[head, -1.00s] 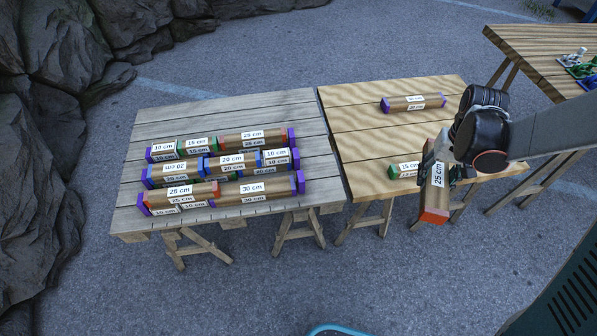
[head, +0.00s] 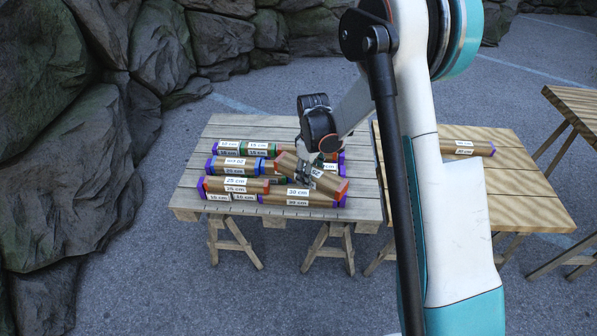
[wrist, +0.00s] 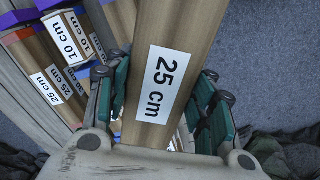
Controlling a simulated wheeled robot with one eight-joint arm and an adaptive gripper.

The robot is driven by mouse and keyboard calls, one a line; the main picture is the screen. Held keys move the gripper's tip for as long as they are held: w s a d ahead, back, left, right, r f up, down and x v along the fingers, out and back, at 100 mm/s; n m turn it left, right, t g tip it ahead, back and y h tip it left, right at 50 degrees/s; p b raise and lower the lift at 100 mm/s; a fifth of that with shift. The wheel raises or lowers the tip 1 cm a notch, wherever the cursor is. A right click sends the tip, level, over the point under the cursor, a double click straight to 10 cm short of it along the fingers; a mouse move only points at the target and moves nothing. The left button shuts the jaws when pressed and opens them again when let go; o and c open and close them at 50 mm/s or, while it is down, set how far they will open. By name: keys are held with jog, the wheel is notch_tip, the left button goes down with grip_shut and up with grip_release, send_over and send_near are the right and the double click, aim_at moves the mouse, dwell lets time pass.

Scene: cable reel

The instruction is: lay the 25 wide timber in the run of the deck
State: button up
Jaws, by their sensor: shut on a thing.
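My gripper (head: 315,168) is shut on a brown 25 cm timber (head: 328,181) with an orange end. It holds the timber tilted above the right part of the rows on the grey table (head: 240,128). In the wrist view the timber (wrist: 140,60), with its white 25 cm label, lies between both fingers (wrist: 160,110). The deck has several timber rows with purple ends. The front row has a 25 cm timber (head: 262,187) lying above short 10 cm ones (head: 217,197), beside a 30 cm timber (head: 275,200). The held timber and gripper hide parts of the middle and back rows.
A wooden table (head: 530,190) stands to the right, with a purple-ended timber (head: 465,141) at its back. My arm hides much of this table. A third table (head: 570,100) is at the far right. Rocks (head: 70,170) rise on the left. Grey ground lies in front.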

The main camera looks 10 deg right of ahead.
jog(key=w+f+n, duration=0.4)
jog(key=w+n, duration=0.1)
jog(key=b, duration=0.3)
send_over(305, 193)
jog(key=shift+n, duration=0.4)
jog(key=shift+w+a+f, duration=0.1)
jog(key=shift+f, duration=2.7)
jog(key=shift+f+b, duration=0.45)
jog(key=shift+f, duration=0.45)
jog(key=shift+f+b, duration=0.85)
jog(key=shift+f, duration=0.05)
jog(key=o, duration=1.4)
jog(key=shift+c, duration=0.2)
